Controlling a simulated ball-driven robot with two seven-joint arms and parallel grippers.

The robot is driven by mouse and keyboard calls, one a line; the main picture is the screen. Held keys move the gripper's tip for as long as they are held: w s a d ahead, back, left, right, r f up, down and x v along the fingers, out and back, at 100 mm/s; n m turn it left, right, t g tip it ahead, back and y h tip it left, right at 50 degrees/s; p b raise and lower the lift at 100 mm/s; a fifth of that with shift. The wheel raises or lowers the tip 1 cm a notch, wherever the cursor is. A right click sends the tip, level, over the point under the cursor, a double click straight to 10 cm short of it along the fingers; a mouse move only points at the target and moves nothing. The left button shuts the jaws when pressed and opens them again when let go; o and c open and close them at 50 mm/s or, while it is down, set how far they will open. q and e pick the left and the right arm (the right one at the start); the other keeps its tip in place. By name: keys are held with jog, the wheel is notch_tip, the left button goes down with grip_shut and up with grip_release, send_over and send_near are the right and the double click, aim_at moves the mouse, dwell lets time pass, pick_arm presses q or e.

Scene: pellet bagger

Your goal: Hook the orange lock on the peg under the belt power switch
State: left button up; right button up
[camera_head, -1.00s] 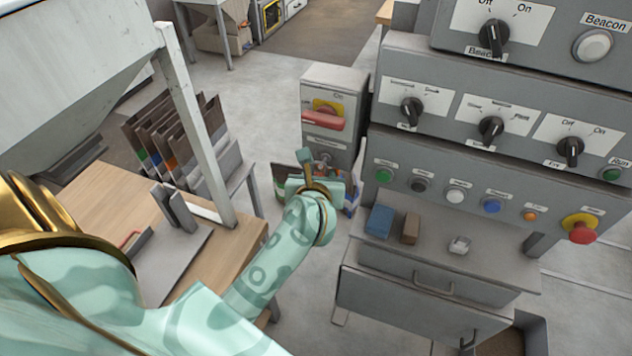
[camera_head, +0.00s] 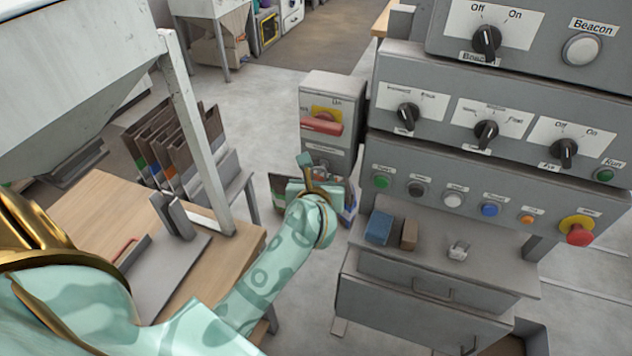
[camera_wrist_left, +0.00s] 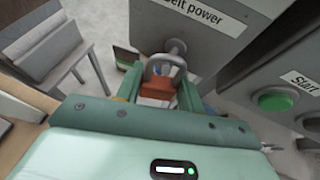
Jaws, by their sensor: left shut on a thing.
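The belt power switch has a red handle (camera_head: 322,125) on a grey box (camera_head: 346,101) in the middle of the head view. My left gripper (camera_head: 320,175) is just below the front of that box. In the left wrist view my left gripper (camera_wrist_left: 157,92) is shut on the orange lock (camera_wrist_left: 157,88), with its grey shackle (camera_wrist_left: 163,63) pointing up. The round-ended peg (camera_wrist_left: 176,46) under the "Belt power" label is just beyond the shackle's top. They overlap in this view; I cannot tell whether the shackle is around the peg. My right gripper is not in view.
A grey control console with a green start button (camera_head: 381,181) stands close to the right of the switch box. A wooden table (camera_head: 97,207) and a white post (camera_head: 197,130) are at the left. Bags (camera_head: 280,186) stand on the floor behind my gripper.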

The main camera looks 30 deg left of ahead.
pick_arm(q)
jog(key=o, duration=1.1)
jog(key=shift+a, duration=0.3)
jog(key=shift+c, duration=0.2)
jog(key=shift+a, duration=0.2)
jog(key=shift+d, duration=0.1)
